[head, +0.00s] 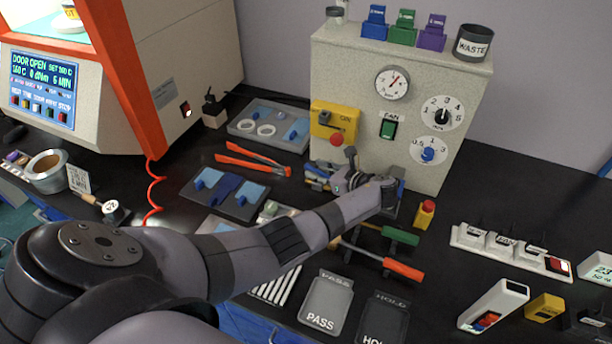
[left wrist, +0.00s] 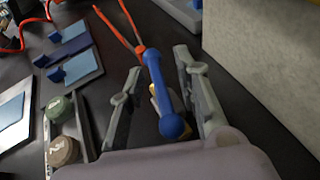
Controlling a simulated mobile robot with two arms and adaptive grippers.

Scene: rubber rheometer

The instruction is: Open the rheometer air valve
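The air valve appears to be the part with a blue lever (left wrist: 160,85) in the left wrist view, with a bit of brass colour beside it. In the head view, a little blue of it (head: 316,170) shows at the foot of the grey cabinet, mostly hidden by my gripper. My left gripper (head: 345,172) reaches low in front of the cabinet. In the left wrist view its fingers (left wrist: 158,68) are apart, one on each side of the lever, with gaps visible. The lever's round knob points toward the palm. My right gripper is not in view.
The grey cabinet (head: 360,75) stands close beside the gripper, with a yellow ON switch box (head: 324,120) above. Orange-handled tongs (head: 250,160) and a blue-fitted tray (head: 225,194) lie to the left. A small red-topped yellow item (head: 425,213) and a screwdriver (head: 402,269) lie nearby.

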